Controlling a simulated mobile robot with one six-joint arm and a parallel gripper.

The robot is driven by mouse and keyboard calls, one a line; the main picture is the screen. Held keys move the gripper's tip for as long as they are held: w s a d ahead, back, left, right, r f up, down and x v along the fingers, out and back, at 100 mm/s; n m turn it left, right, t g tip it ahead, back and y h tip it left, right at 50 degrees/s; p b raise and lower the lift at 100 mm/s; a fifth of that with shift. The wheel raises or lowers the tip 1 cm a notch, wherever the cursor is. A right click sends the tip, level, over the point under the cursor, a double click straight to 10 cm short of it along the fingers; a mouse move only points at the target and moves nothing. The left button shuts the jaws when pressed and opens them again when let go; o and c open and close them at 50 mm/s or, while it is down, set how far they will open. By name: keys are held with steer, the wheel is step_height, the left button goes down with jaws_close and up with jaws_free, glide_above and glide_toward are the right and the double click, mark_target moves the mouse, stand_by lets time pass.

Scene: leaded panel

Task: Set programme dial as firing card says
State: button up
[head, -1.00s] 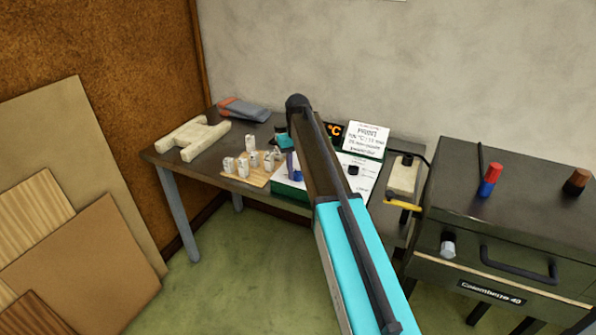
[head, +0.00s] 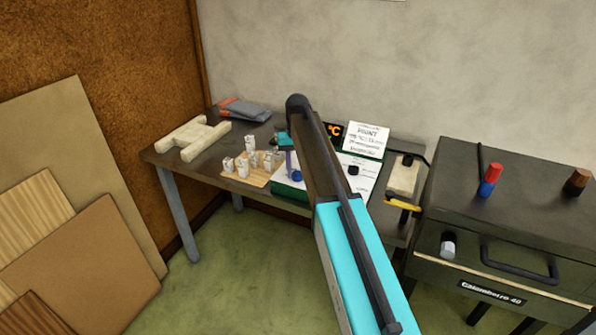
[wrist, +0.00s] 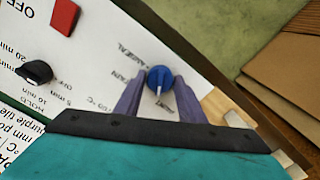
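The blue programme dial (wrist: 160,79) with its white pointer is on the white control panel (wrist: 110,35). In the wrist view the pointer faces down toward my palm; the label it meets is unclear. My gripper's (wrist: 160,88) two purple fingers are apart, one on either side of the dial. They seem a little above it; contact is unclear. In the head view the dial (head: 297,176) shows just below the fingers (head: 289,158). The firing card (head: 364,137) stands behind the panel, headed "PAINT"; its smaller lines are hard to read.
A black knob (wrist: 34,73) with minute marks and a red switch (wrist: 65,17) share the panel. Small pale blocks (head: 243,166) stand on a board left of it. My arm hides part of the table.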

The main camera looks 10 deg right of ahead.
mark_target(297, 172)
steer(key=shift+o, duration=1.4)
step_height(297, 172, up, 14)
steer(key=p, duration=0.7)
steer(key=shift+s+f, duration=0.1)
steer(key=shift+f, duration=0.05)
